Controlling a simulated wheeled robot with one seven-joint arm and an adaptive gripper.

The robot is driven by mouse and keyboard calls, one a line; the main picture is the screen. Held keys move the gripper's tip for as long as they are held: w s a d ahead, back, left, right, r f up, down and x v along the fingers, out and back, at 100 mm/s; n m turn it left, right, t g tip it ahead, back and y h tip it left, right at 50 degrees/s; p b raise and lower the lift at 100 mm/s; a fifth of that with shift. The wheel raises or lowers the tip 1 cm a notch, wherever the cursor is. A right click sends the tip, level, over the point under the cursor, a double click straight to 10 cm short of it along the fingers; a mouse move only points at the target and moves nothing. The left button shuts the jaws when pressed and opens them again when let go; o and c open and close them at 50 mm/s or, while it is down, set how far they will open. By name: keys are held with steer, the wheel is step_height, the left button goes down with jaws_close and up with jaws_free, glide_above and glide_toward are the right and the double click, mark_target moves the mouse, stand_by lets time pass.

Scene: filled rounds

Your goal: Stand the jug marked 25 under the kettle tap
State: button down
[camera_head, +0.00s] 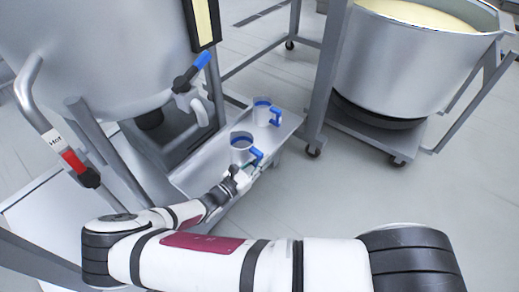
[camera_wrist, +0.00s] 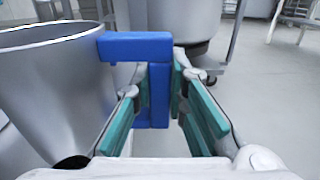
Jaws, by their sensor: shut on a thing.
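A grey metal jug (camera_head: 241,151) with a blue handle is at the near part of the metal shelf, right of the kettle tap's spout (camera_head: 200,112). I cannot tell if it touches the shelf. My gripper (camera_head: 243,173) is shut on this jug's blue handle; in the wrist view, the handle (camera_wrist: 158,95) is between the teal finger pads and the jug's wall (camera_wrist: 55,95) fills the left. A second grey jug (camera_head: 262,114) with a blue handle stands farther back on the shelf. No number is readable on either jug. The tap has a blue lever (camera_head: 194,70).
The big steel kettle (camera_head: 90,45) stands behind the tap. A pipe with a red grip (camera_head: 75,163) is at the left. The low shelf (camera_head: 202,172) has bare room left of the near jug. A filled vat (camera_head: 410,65) on a wheeled frame stands at the right.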

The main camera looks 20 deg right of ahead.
mark_target(259, 158)
steer(key=shift+s+r, duration=0.35)
steer(key=shift+r+p, duration=1.15)
steer(key=shift+r, duration=0.1)
